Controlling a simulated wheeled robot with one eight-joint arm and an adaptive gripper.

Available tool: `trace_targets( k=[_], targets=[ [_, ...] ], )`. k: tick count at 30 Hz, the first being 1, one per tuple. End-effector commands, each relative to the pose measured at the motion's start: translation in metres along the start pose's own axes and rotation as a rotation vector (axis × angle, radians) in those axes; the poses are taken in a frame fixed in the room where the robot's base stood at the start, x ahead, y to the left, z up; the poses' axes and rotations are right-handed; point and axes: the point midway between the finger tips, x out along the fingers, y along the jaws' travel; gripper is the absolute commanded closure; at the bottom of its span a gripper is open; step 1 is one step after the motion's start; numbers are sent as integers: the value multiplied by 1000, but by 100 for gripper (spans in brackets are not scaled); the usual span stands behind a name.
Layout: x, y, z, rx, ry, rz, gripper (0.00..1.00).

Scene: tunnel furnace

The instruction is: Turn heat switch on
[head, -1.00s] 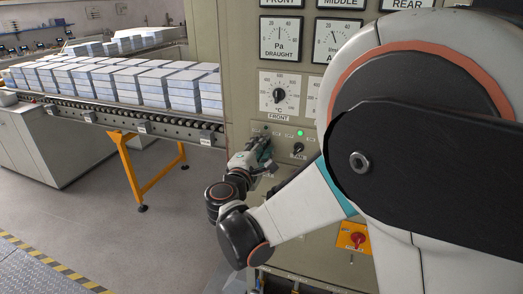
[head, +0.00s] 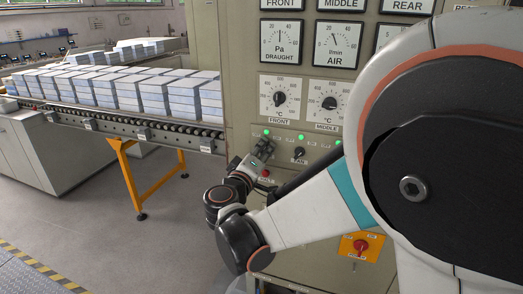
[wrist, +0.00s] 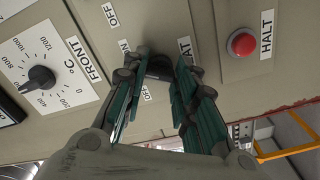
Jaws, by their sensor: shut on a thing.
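The heat switch is a dark knob (wrist: 159,68) on the beige control panel, with its label partly covered so that only "AT" shows in the wrist view. My gripper (wrist: 158,80) is shut on this knob, one green-and-grey finger on each side. ON and OFF marks stand around it; the knob's exact angle is largely hidden. In the head view my gripper (head: 262,148) is at the lower left of the panel, just below a lit green lamp (head: 267,132).
The fan switch (head: 299,155) sits to the right of my gripper. A red HALT button (wrist: 241,43) is close by. The front dial (head: 279,98) is above. A roller conveyor (head: 160,133) with stacked blocks runs in from the left. Grey floor lies open below.

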Motion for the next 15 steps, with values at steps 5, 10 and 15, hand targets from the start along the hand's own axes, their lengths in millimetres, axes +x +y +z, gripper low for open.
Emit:
trace_targets(
  k=[5,10,15],
  targets=[
    [0,-1,1,56,-2,-2,98],
    [0,-1,1,80,-2,-2,97],
    [0,-1,2,85,-2,-2,97]
  ],
)
